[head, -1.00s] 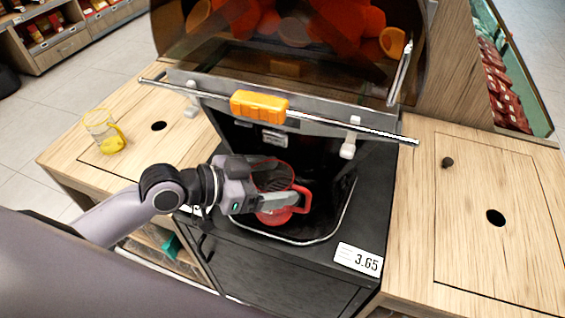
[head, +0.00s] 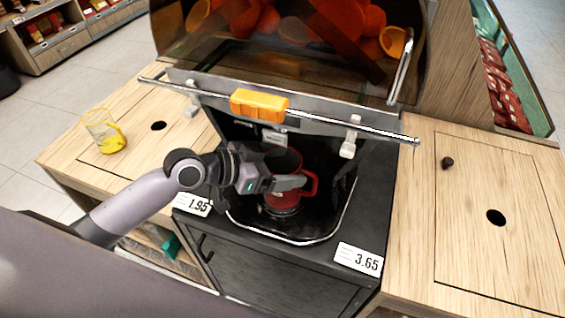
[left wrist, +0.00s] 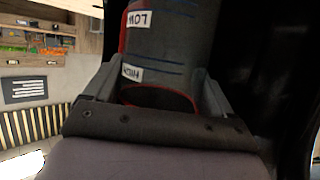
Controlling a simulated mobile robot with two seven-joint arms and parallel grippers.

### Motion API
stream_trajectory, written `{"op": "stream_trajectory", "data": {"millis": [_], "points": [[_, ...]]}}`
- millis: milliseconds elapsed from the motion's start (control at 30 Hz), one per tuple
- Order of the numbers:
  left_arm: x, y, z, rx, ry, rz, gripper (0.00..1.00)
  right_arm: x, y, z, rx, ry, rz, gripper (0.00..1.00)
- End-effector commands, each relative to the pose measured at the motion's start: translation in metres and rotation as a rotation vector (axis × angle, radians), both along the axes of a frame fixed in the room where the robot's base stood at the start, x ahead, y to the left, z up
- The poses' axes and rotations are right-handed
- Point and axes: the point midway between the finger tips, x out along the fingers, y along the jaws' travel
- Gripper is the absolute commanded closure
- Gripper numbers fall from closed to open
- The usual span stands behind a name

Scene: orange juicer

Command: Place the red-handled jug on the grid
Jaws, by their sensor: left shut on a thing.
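The red-handled jug (head: 282,202) is in the dark bay under the juicer, roughly upright, its red handle on the right side. My left gripper (head: 289,183) is shut on the jug from the left. In the left wrist view, the jug (left wrist: 172,45) shows grey and see-through with white labels and a red rim, between the two fingers (left wrist: 157,85). The grid is the dark, metal-rimmed floor of the bay (head: 312,232). Its surface is too dark to tell whether the jug's base touches it. My right gripper is not in view.
The juicer's front bar (head: 330,128) with an orange latch (head: 259,105) hangs above the arm. The right counter (head: 500,180) is mostly clear. Price labels (head: 358,259) line the black cabinet's front edge.

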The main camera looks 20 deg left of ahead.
Motion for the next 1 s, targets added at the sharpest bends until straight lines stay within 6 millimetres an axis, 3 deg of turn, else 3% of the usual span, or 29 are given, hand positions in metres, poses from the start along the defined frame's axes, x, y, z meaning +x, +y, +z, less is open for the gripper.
{"op": "stream_trajectory", "data": {"millis": [33,67,467,1000], "points": [[0.000,0.000,-0.003,-0.001,-0.001,0.000,0.49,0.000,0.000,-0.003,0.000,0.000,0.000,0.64],[0.000,0.000,-0.002,0.000,0.000,0.000,0.06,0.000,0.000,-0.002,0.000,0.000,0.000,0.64],[0.000,0.000,0.003,0.000,0.000,0.000,0.05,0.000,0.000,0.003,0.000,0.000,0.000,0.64],[-0.048,0.053,0.028,0.005,0.002,0.001,0.05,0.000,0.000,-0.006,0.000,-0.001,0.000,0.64]]}}
